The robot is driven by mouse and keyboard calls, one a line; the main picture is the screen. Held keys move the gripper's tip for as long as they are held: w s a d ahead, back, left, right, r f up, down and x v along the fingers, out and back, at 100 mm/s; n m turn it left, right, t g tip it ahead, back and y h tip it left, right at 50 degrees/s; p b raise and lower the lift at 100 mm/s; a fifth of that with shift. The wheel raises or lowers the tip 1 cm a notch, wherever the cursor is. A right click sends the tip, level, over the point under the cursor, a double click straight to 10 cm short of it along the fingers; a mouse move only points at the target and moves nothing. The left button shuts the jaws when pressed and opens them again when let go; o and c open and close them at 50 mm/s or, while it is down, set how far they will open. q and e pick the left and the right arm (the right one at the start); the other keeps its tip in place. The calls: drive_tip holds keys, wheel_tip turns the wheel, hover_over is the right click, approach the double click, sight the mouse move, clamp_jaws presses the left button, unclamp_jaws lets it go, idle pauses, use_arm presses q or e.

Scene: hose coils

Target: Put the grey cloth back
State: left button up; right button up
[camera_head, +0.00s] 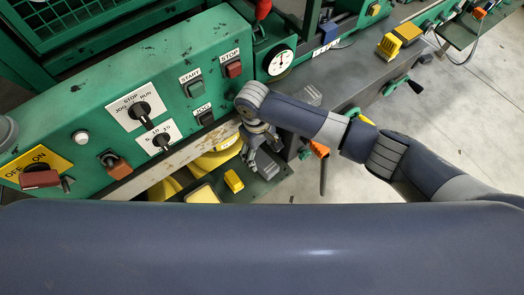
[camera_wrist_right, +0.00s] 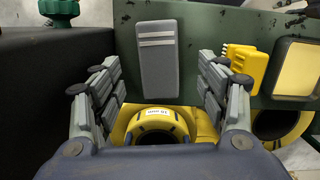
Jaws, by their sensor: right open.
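The grey cloth (camera_wrist_right: 158,58) shows in the right wrist view as a flat grey rectangle with pale stripes near one end, lying on a dark green surface. My right gripper (camera_wrist_right: 160,85) is open, with one finger to each side of the cloth in the picture; it appears empty and apart from the cloth. In the head view my right gripper (camera_head: 262,155) reaches down beside the green control panel, over the dark green tray. There the cloth cannot be told clearly from the fingers. My left gripper is not in view.
Yellow hose coils (camera_wrist_right: 165,128) lie below the green surface's edge. A yellow toothed piece (camera_head: 233,181) and a pale yellow pad (camera_head: 202,194) sit left of the gripper in the head view. The control panel (camera_head: 110,120) with switches stands close by.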

drive_tip(key=shift+w+r, duration=0.15)
drive_tip(key=shift+r, duration=1)
drive_tip(key=shift+a, duration=0.1)
wheel_tip(320, 180, up, 7)
drive_tip(key=shift+w+a+r, duration=0.2)
drive_tip(key=shift+w+a, duration=0.1)
